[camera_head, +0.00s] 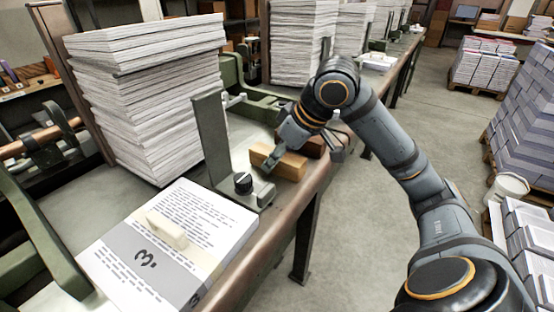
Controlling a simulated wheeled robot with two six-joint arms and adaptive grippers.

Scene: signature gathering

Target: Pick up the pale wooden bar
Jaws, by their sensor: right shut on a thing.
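The pale wooden bar (290,168) is a light tan block at the table's right edge, beside a dark metal upright plate with a black knob. My right gripper (300,157) is over it, shut on the bar. One dark finger reaches down across the bar's near side; the rest of the grip is partly hidden by the gripper's body. I cannot tell if the bar is clear of the surface. My left gripper is not in view.
A darker brown block (312,146) lies just behind the bar. The metal upright (212,137) with its knob (243,183) stands close to its left. A printed stack (215,212) with a pale tool (167,230) lies in front. Tall paper stacks (150,110) stand at left.

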